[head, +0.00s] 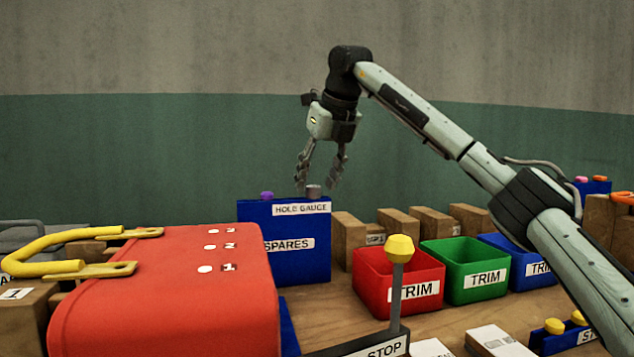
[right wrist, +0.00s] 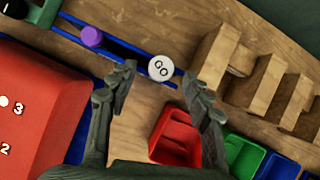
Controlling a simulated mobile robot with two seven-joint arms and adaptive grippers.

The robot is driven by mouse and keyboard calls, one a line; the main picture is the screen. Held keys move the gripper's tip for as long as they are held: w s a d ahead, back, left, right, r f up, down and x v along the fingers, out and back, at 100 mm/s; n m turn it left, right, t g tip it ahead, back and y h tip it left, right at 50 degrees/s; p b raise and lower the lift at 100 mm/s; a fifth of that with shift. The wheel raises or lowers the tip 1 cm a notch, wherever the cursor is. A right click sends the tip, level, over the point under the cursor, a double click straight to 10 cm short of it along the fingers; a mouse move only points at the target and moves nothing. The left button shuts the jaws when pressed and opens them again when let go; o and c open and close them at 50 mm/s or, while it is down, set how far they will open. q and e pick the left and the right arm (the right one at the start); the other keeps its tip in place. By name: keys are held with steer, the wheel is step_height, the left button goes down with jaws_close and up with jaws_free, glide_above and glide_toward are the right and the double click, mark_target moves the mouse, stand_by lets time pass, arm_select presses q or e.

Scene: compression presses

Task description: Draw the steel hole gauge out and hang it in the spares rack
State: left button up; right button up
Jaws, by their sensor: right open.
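The steel hole gauge shows as a grey round top (head: 313,191) at the top of the blue rack labelled HOLE GAUGE and SPARES (head: 258,264). In the right wrist view it is a pale disc marked GO (right wrist: 161,68), seated at the rack's slot (right wrist: 112,50); its lower part is hidden. My right gripper (head: 318,178) is open and points down just above the gauge. Its fingers (right wrist: 158,74) are spread on either side of the disc, with no clear contact. My left gripper is out of view.
A purple-topped piece (head: 267,195) stands in the same rack. The red press cover (head: 165,290) with its yellow handle (head: 60,255) fills the left. Red (head: 400,290), green (head: 480,265) and blue TRIM bins stand right; a yellow-knobbed STOP post (head: 397,285) is in front.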

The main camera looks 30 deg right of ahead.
steer(key=v, duration=1.1)
steer(key=shift+r, duration=0.2)
